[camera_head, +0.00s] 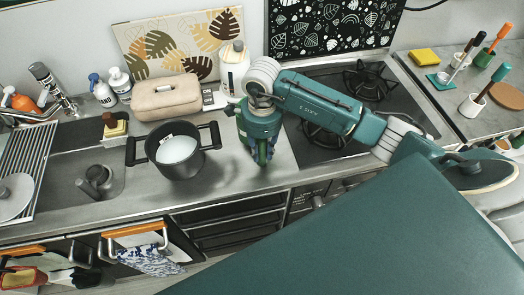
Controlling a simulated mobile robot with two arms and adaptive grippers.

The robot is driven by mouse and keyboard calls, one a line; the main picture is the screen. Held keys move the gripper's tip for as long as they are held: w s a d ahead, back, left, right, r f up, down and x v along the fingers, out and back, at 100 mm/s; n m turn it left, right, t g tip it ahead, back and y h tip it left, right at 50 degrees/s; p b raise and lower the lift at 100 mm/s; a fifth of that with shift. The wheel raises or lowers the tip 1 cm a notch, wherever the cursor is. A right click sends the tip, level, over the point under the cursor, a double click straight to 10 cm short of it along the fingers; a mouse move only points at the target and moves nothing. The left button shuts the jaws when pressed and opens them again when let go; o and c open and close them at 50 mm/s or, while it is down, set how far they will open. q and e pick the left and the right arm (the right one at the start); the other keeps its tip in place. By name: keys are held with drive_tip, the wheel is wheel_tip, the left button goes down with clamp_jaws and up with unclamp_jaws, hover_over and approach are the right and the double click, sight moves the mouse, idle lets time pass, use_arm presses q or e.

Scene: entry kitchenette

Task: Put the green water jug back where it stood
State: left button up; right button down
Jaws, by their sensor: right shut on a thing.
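My right gripper (262,153) comes in from the right and points down over the steel counter, just right of the dark pot. It is shut on a green thing that I take to be the water jug. The gripper hides most of that thing, so its shape and whether its base touches the counter cannot be told. My left gripper is not in view.
A dark two-handled pot (199,164) with a white thing inside stands left of the gripper. Behind are a beige bread box (166,98) and a white bottle (234,65). The cooktop (398,102) lies right, the sink (62,178) left. Bare counter (240,187) lies in front.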

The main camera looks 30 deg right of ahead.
drive_tip(key=shift+f, duration=0.9)
drive_tip(key=c, duration=1.5)
unclamp_jaws()
drive_tip(key=shift+f, duration=0.1)
